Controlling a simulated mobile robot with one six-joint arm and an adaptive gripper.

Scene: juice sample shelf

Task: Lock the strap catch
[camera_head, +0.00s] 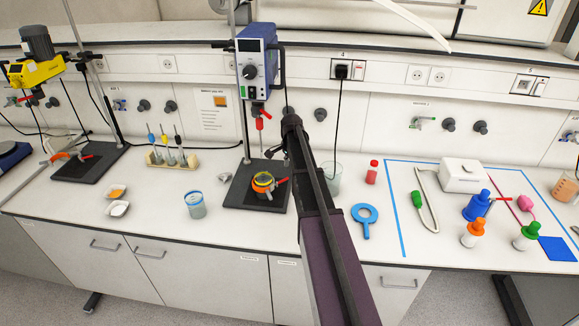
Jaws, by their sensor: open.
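A small vessel with an orange and yellow band (263,182) stands on the dark stand base in the middle of the bench. A small red piece sticks out at its right; I cannot tell for certain whether this is the strap catch, or whether it is locked. My gripper (275,154) is at the end of my dark arm, which reaches in from the bottom. It is open, above and slightly right of the banded vessel, and appears apart from it. The fingers are small and dark here, so their exact distance from the vessel is unclear.
A blue overhead stirrer (258,62) hangs on a rod above the stand base. A second stand with a yellow motor (36,70) is far left.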

